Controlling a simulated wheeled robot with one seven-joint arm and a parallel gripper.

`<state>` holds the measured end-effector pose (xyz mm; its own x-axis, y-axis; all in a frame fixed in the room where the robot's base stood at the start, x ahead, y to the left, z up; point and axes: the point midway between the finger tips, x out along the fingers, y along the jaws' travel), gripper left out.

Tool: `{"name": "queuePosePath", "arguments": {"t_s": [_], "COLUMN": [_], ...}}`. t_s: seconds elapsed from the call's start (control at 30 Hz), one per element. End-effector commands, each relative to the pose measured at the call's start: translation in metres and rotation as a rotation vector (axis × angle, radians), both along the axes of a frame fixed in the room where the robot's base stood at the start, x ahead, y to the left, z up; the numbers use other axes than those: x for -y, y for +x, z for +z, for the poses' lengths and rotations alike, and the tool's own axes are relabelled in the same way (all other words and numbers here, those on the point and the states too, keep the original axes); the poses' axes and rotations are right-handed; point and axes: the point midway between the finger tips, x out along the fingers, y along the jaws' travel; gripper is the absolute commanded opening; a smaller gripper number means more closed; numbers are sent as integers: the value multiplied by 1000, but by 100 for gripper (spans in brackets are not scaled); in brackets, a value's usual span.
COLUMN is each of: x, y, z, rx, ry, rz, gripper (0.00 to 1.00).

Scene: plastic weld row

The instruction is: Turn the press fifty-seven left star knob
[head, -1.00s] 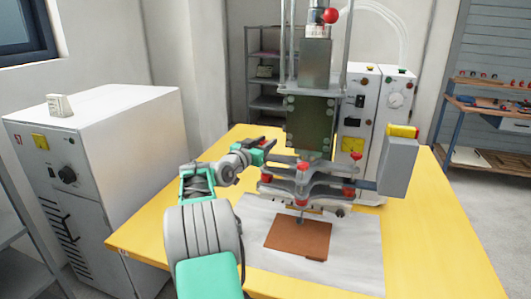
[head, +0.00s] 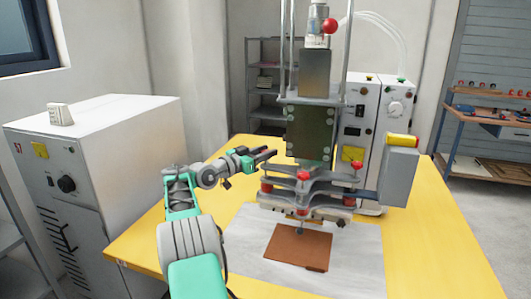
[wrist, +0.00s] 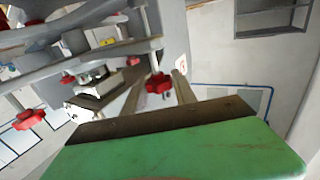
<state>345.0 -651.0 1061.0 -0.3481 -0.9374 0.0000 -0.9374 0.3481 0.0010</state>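The press (head: 310,130) stands on the yellow table with several red knobs on its stacked metal plates. A lower red knob (head: 267,188) shows at the left edge. My gripper (head: 268,154) is left of the press, level with and apart from the upper plate, its dark fingers pointing right. Its finger gap is unclear. The wrist view shows a red star knob (wrist: 158,83) beyond my green gripper part and another knob (wrist: 28,119) at left.
A brown plate (head: 298,246) lies on a white sheet (head: 345,262) under the press. A grey box with a yellow top (head: 400,170) juts out right of the press. A white cabinet (head: 110,140) stands at left. The yellow table's left front is clear.

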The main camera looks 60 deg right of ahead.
Motion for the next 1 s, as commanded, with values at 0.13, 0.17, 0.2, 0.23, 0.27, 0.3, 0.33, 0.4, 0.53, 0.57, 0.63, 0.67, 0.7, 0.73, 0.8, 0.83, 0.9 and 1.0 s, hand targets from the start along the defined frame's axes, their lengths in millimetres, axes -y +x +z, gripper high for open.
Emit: {"name": "queuePosePath", "arguments": {"t_s": [0.13,0.17,0.2,0.23,0.27,0.3,0.33,0.4,0.53,0.57,0.63,0.67,0.7,0.73,0.8,0.83,0.9,1.0], "x": [0,0,0,0,0,0,0,0,-4,-7,-17,-23,-31,-38,-51,-56,-65,-72], "y": [0,0,0,0,0,0,0,0,2,4,8,10,13,15,20,22,25,27], "z": [0,0,0,0,0,0,0,0,0,0,-1,-1,-1,-1,-1,-1,-1,0], "rx": [0,0,0,0,1,1,1,1,1,1,2,2,0,0,1,1,1,0], "ry": [0,0,0,0,0,0,0,0,0,0,-1,-1,0,0,0,0,-1,0], "rz": [0,0,0,0,0,0,0,1,2,3,4,4,5,4,4,4,2,2], "gripper": [46,48,51,54,54,54,54,54,54,54,54,54,54,54,54,54,54,54]}}
